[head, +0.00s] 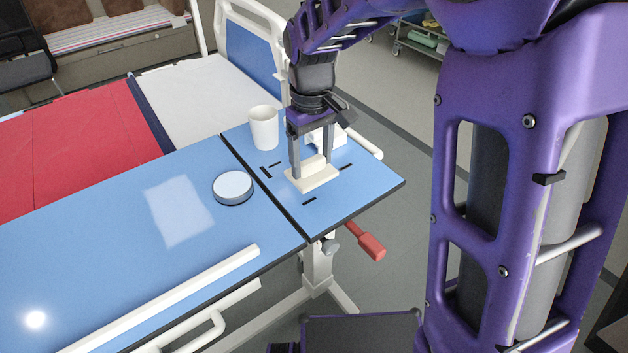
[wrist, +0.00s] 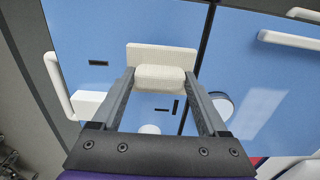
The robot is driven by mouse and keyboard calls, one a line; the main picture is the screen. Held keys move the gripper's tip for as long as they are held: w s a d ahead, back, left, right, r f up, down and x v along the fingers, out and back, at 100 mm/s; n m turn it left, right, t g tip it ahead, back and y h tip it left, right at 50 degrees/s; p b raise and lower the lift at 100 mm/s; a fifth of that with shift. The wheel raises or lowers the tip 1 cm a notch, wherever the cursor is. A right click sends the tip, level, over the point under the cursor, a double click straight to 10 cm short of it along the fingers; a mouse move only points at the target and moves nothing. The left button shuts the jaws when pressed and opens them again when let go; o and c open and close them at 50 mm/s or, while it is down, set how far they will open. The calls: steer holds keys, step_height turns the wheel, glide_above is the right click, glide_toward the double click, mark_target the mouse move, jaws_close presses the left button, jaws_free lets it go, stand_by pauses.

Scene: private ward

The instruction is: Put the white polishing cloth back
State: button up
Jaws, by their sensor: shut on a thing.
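The white polishing cloth (head: 312,181) is a cream, block-like piece with a raised middle part and a wider flat part. My gripper (head: 312,168) points down with its fingers on either side of the raised part and is shut on it. In the wrist view the cloth (wrist: 160,53) shows between and beyond the fingertips. It is at or just above the blue table's right-hand panel (head: 375,184); I cannot tell whether it touches. Short black marks (head: 309,201) on the panel lie around the cloth.
A white cup (head: 263,128) stands behind left of my gripper. A white box (wrist: 88,104) is close behind it, partly hidden in the head view. A round white-topped tin (head: 232,186) sits left of the panel gap. The left table panel (head: 110,235) is mostly clear.

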mark_target(312, 178)
steer(key=shift+f+b, duration=0.45)
steer(key=shift+f, duration=2.2)
steer(key=shift+f, duration=0.15)
steer(key=o, duration=1.1)
step_height(312, 178, up, 12)
steer(key=shift+r+p, duration=0.2)
steer(key=shift+p, duration=0.9)
